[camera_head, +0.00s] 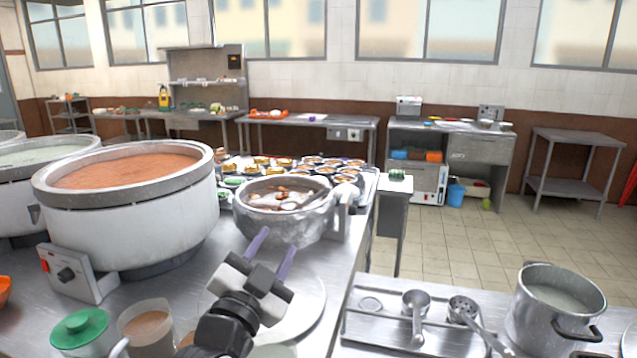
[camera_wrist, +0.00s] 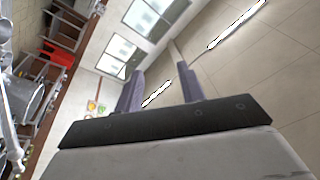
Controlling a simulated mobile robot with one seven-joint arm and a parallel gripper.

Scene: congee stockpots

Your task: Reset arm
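My gripper (camera_head: 272,252) is raised above the steel counter in the head view, its two purple-grey fingers apart with nothing between them. In the head view a dented metal pot (camera_head: 283,226) with brown contents stands just behind the fingers. I cannot tell from this view how near the fingers are to it. A pale round plate or board (camera_head: 305,318) lies below my gripper.
A large stockpot (camera_head: 150,215) with orange-brown contents stands at left. A green-lidded container (camera_head: 80,330) and a cup of brown liquid (camera_head: 147,328) stand at front left. A tray with ladles (camera_head: 410,318) and a steel pot (camera_head: 553,310) are at right. Open floor (camera_head: 450,235) lies beyond.

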